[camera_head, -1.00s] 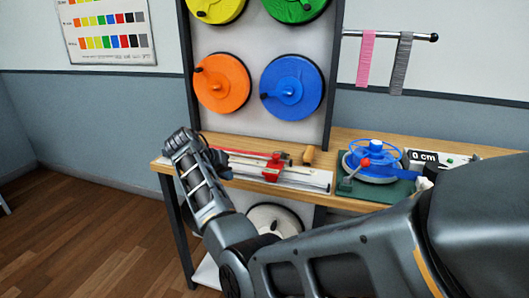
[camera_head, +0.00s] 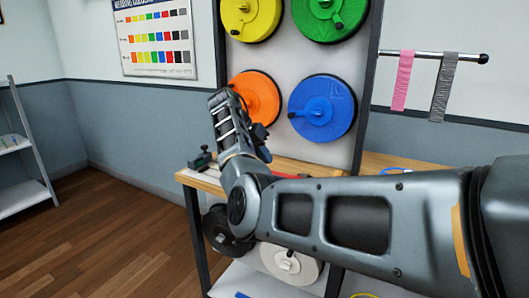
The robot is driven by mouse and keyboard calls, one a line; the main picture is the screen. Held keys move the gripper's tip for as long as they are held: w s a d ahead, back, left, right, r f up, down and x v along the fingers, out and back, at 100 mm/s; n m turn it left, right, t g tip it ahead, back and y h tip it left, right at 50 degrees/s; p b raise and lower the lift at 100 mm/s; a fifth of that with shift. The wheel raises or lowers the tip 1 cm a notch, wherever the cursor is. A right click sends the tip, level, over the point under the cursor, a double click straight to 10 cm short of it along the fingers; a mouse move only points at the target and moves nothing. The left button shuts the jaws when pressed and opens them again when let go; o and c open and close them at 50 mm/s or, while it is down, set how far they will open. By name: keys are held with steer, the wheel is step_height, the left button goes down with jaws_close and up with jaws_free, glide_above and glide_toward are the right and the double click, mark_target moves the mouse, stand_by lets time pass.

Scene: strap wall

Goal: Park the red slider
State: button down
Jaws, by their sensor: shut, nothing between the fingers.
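My gripper (camera_head: 260,133) shows as a small dark shape beside my wrist, in front of the orange reel and above the workbench. Its fingers are small and partly covered by my arm, but it is shut and holds nothing. The red slider is not clearly in view. My forearm covers most of the rail on the bench where it sat. A sliver of red (camera_head: 288,175) shows just above my forearm, and I cannot tell whether it is the slider or a red strip.
Orange (camera_head: 262,92) and blue (camera_head: 330,108) reels hang on the panel. A pink strap (camera_head: 401,82) and grey strap (camera_head: 441,90) hang from a rod. Floor is clear at left.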

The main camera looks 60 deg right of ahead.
steer(key=x, duration=0.5)
steer(key=shift+s+d+f, duration=0.1)
steer(key=shift+f, duration=0.05)
steer(key=s, duration=0.1)
steer(key=s+p, duration=0.1)
steer(key=s, duration=0.1)
steer(key=shift+d+f+p, duration=0.35)
steer(key=shift+d+f, duration=0.05)
steer(key=shift+s+d+f, duration=0.15)
steer(key=shift+s, duration=0.3)
